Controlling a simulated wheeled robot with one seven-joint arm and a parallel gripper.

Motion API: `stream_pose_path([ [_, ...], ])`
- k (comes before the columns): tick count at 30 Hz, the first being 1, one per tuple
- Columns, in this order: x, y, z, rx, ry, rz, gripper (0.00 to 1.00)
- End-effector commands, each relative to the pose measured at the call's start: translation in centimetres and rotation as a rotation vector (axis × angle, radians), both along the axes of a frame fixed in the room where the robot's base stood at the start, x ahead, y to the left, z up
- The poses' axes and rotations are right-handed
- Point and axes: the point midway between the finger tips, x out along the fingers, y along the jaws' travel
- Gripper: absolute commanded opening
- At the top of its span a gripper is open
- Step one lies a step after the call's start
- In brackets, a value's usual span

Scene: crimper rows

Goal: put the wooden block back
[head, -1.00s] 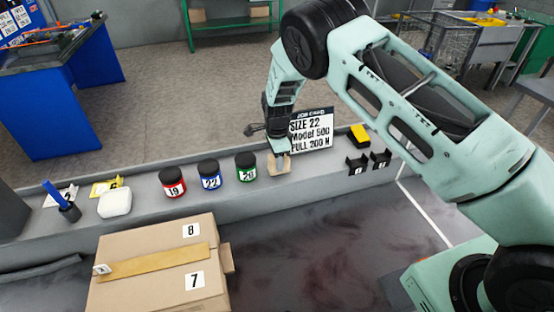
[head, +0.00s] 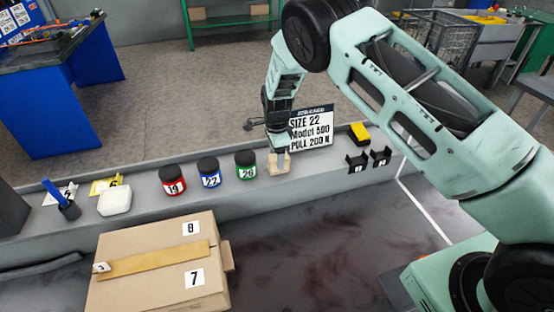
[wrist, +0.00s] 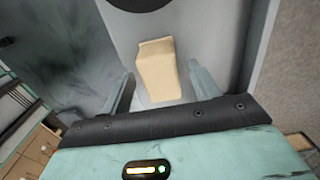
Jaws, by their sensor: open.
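The pale wooden block (head: 271,165) stands on the grey ledge, to the right of the green-labelled jar and in front of the job card. My gripper (head: 281,152) is directly over the block, pointing down, and hides part of it. In the wrist view the block (wrist: 158,72) shows between the two spread fingers of my gripper (wrist: 160,82), with a gap on each side. The gripper is open. How far the fingertips reach down beside the block is hard to tell.
Red (head: 173,180), blue (head: 209,173) and green (head: 245,166) jars with black lids stand left of the block. The job card (head: 312,128) stands close behind. Black holders (head: 357,163) and a yellow item (head: 359,133) are to the right. A cardboard box (head: 140,285) is in front.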

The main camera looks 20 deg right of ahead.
Motion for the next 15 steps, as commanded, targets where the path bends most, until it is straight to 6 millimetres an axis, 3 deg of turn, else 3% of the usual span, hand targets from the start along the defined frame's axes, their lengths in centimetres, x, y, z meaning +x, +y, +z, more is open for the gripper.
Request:
stream_pose_path([
  [9, 0.0, 0.0, 6.6, 0.001, -0.002, 0.001, 0.62],
  [15, 0.0, 0.0, 9.3, 0.001, -0.001, 0.0, 0.62],
])
